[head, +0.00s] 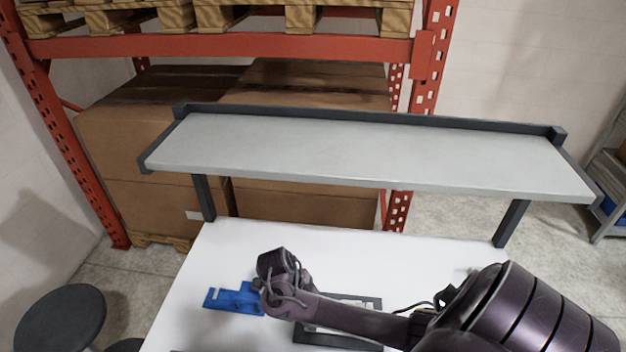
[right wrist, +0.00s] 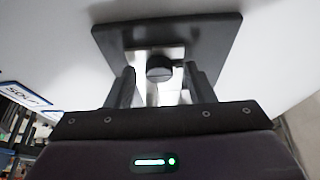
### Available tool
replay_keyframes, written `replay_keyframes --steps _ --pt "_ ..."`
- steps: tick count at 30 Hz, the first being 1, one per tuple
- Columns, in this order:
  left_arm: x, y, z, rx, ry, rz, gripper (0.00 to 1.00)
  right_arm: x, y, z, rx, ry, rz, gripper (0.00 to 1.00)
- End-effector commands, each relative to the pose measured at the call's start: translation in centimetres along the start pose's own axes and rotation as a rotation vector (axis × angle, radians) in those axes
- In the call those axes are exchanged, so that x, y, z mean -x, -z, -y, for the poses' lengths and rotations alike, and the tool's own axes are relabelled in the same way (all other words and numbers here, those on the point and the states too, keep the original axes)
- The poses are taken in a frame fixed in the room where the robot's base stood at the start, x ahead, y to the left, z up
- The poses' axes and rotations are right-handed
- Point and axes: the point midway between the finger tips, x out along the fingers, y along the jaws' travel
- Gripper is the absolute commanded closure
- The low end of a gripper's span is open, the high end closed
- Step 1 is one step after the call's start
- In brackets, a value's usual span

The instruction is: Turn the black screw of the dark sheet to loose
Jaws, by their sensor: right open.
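In the right wrist view a dark sheet (right wrist: 208,38) fills the top middle, with a bright metal piece (right wrist: 142,58) on it. The round black screw (right wrist: 159,67) sits over the metal piece, and a small dark stub points right from it. My right gripper (right wrist: 160,76) is open, one finger on each side of the black screw, with gaps visible to both fingers. I cannot tell how deep the fingers reach. My left gripper is not in view.
A white table (head: 225,245) carries a blue part (head: 228,298) left of my arm and a dark frame (head: 365,301) partly beneath it. A grey raised shelf (head: 350,152) spans the table's back. Cardboard boxes (head: 300,205) stand behind. A label (right wrist: 28,98) shows at the wrist view's left.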

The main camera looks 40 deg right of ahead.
Motion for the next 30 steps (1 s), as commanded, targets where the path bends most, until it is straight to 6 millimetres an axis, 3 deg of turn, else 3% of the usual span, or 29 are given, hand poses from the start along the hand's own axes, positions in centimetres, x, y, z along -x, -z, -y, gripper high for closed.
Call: replay_keyframes --steps 3,14,23,30 --pt "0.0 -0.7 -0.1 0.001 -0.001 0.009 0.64 0.0 0.0 0.0 0.001 0.000 0.000 0.51" --pt "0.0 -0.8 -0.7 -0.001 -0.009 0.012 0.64 0.0 0.0 0.0 0.001 0.000 0.000 0.96" --pt "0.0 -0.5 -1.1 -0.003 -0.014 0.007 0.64 0.0 0.0 -0.1 0.042 0.016 -0.001 0.97" --pt "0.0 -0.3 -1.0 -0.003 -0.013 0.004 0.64 -0.1 0.1 -0.2 0.174 0.069 -0.002 0.97"
